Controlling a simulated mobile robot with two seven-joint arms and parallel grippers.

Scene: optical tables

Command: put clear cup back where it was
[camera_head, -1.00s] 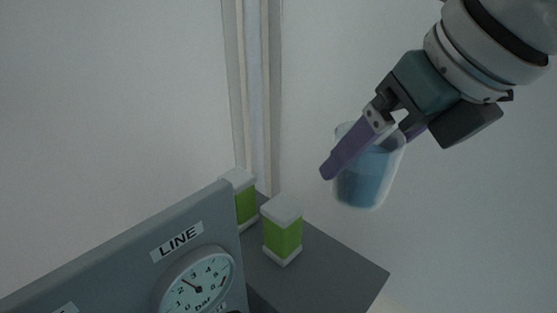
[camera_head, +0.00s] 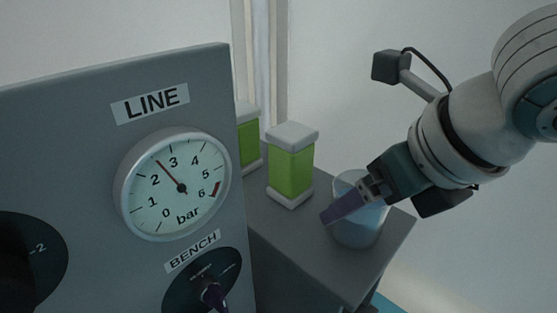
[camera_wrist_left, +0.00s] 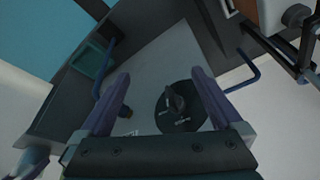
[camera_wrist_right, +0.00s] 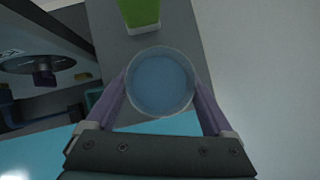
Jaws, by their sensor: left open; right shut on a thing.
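The clear cup (camera_head: 358,236) holds blue liquid and appears upright over the grey top (camera_head: 325,268), beside the green containers. I cannot tell whether its base touches the surface. My right gripper (camera_head: 345,212) is shut on the cup's sides. In the right wrist view the cup (camera_wrist_right: 160,82) sits between the two purple fingers. My left gripper (camera_wrist_left: 161,78) is open, its fingers either side of a dark knob (camera_wrist_left: 174,102) on the panel.
A green container with white ends (camera_head: 291,170) stands left of the cup, with another green container (camera_head: 248,143) behind it. The grey panel (camera_head: 60,105) with a LINE gauge (camera_head: 175,185) rises at the left. The grey top's edge is close on the cup's right.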

